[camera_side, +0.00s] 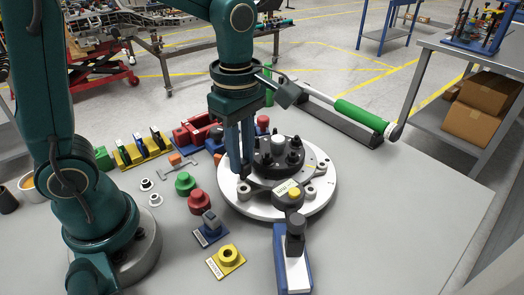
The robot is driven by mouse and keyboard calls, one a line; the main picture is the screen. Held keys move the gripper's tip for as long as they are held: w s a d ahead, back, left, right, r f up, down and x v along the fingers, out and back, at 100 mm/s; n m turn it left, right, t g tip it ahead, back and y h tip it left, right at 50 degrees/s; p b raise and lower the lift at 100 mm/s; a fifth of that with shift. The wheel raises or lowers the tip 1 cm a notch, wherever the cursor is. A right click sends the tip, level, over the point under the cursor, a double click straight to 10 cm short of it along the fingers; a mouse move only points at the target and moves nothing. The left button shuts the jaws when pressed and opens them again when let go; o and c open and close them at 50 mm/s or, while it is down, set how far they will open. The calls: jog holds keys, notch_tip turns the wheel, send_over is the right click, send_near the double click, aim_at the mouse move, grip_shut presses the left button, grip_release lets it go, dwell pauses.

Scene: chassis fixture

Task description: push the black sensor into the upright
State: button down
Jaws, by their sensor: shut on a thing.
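My gripper (240,176) points down at the left side of the round fixture. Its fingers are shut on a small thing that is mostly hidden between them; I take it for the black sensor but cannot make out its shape. The upright appears to be the black hub-like part (266,169) on the round white plate (240,207), with a pale centre and several dark studs. The fingertips are low, close beside the left edge of this black part. I cannot tell whether the held thing touches it or sits in a hole.
A blue-white block (293,268) with a black knob stands in front. Red (200,201) and green (185,183) round parts lie left. A green-handled wrench (360,116) lies behind. The right tabletop is clear.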

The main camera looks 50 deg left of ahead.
aim_at(243, 171)
jog(key=shift+f, duration=0.6)
jog(key=shift+f, duration=0.1)
jog(key=shift+f, duration=0.5)
jog(key=shift+f, duration=0.8)
dwell(0.7)
jog(key=c, duration=1.1)
grip_release()
jog(key=shift+r, duration=1.5)
